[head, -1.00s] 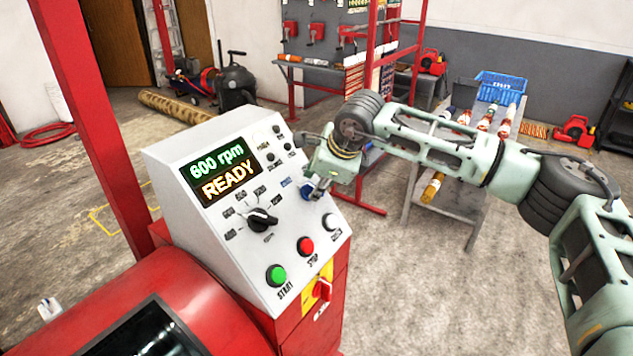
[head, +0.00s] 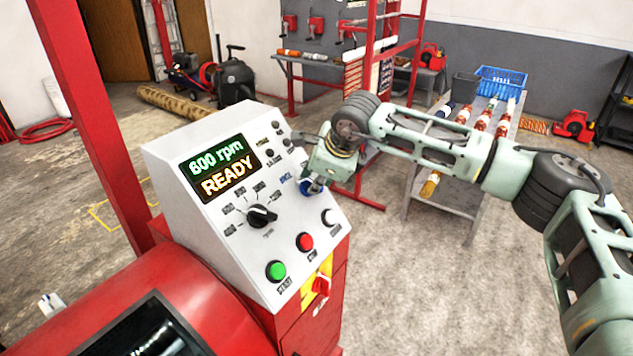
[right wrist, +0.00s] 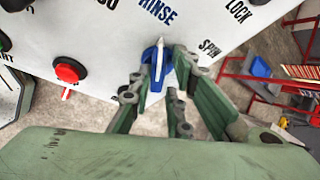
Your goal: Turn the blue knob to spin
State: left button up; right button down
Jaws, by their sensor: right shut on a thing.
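The blue knob (head: 311,187) is on the right part of the sloped white control panel (head: 215,255). In the right wrist view the blue knob (right wrist: 152,68) has a white pointer line aimed up at the RINSE label (right wrist: 156,10). In the head view my right gripper (head: 314,180) covers part of the knob. My left gripper is not in view.
The panel's display (head: 222,168) reads 600 rpm READY. A black selector knob (head: 261,215), a green button (head: 276,271), a red button (head: 305,241) and a white button (head: 328,217) are nearby. A red post (head: 95,130) stands left; a grey bench (head: 450,195) stands behind my arm.

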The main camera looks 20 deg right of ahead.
jog(key=shift+s+a+f, duration=0.1)
jog(key=shift+s+f, duration=0.05)
jog(key=shift+f, duration=0.15)
jog(key=shift+f+m+g+b, duration=0.1)
jog(key=shift+m+g+b, duration=0.4)
jog(key=shift+m, duration=0.3)
jog(key=shift+m+g+y, duration=0.4)
jog(key=shift+m+y, duration=0.2)
jog(key=shift+m, duration=0.5)
jog(key=m+y, duration=0.1)
jog(key=m, duration=0.2)
jog(key=shift+g, duration=0.4)
jog(key=shift+m+g+y+p, duration=0.3)
jog(key=shift+m+y, duration=0.5)
jog(key=shift+m, duration=0.7)
jog(key=c, duration=1.8)
grip_release()
jog(key=shift+o, duration=0.2)
jog(key=shift+r, duration=0.2)
